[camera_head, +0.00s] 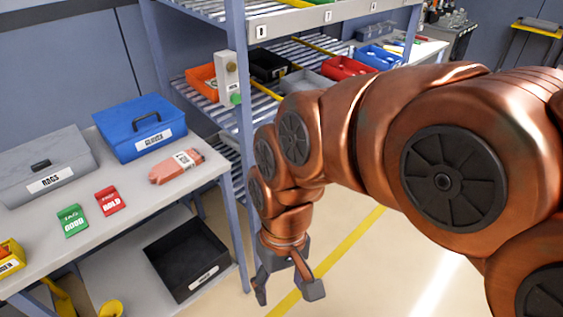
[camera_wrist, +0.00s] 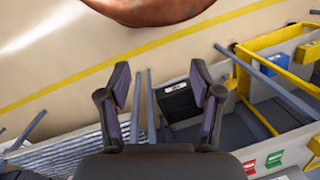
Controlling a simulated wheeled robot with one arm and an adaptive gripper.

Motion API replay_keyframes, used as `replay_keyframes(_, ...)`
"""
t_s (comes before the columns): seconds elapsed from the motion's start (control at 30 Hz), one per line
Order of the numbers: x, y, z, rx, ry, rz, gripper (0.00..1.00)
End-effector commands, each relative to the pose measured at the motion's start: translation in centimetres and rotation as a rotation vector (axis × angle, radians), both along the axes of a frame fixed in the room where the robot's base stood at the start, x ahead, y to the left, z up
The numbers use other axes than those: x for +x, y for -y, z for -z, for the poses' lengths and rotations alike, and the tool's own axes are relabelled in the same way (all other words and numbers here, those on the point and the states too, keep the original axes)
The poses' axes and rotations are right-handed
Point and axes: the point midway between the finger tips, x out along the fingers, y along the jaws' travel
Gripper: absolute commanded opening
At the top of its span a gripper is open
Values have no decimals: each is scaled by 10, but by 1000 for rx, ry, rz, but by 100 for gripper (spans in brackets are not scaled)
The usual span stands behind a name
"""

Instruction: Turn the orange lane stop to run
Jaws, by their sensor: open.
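An orange bin (camera_head: 202,81) sits in a roller lane of the flow rack. At its right, on the rack's post, is a pale upright block (camera_head: 227,72) with a small brass knob (camera_head: 232,67) and a green round piece (camera_head: 236,99) below. I cannot tell which part is the lane stop or read its setting. My gripper (camera_head: 287,290) hangs low in front of the rack, pointing down, well below and right of the block. It is open and empty. The wrist view shows its two fingers (camera_wrist: 160,85) apart over the floor; the block is not clear there.
A table at left holds a grey rags box (camera_head: 45,165), a blue box (camera_head: 140,127), and green (camera_head: 73,220) and red (camera_head: 110,201) tags. A black bin (camera_head: 188,258) is under it. Rack posts (camera_head: 240,130) stand close to my arm. The floor at right is clear.

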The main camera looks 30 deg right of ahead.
Motion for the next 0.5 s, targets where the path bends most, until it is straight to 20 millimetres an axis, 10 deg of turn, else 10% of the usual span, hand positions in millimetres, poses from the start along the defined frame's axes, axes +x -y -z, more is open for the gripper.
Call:
replay_keyframes(0.27,108,-66,46,417,39,423,67)
replay_keyframes(0.5,224,-49,46,821,18,907,67)
